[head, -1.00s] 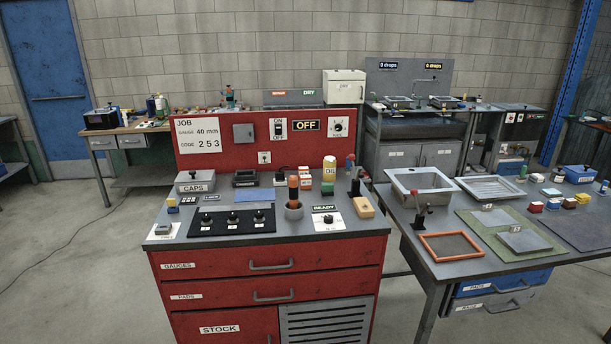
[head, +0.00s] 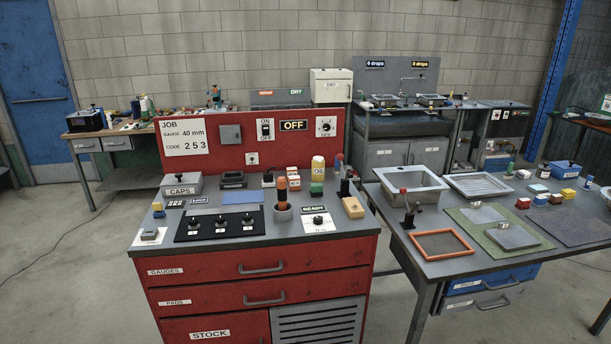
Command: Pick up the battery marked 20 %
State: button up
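No battery with a readable 20 % mark shows in the head view; markings on the small items are too small to read. Small red-and-white blocks (head: 293,172) stand on the red workbench (head: 165,290), near the yellow-topped oil bottle (head: 318,168). I cannot tell whether any of them is a battery. A dark charger-like box (head: 233,180) sits at the back of the same bench, its contents unclear. My gripper is not in view.
A grey side table (head: 400,225) at the right carries a metal basin (head: 412,183), an orange frame (head: 441,244) and several small coloured blocks. A sink station (head: 400,155) and a wooden bench (head: 100,133) stand behind.

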aim_at(293, 171)
jog(key=u, duration=1.5)
jog(key=k, duration=0.1)
jog(key=z, duration=3.1)
jog(key=i, duration=1.05)
jog(key=u, duration=3.2)
jog(key=i, duration=0.1)
jog(key=z, duration=1.4)
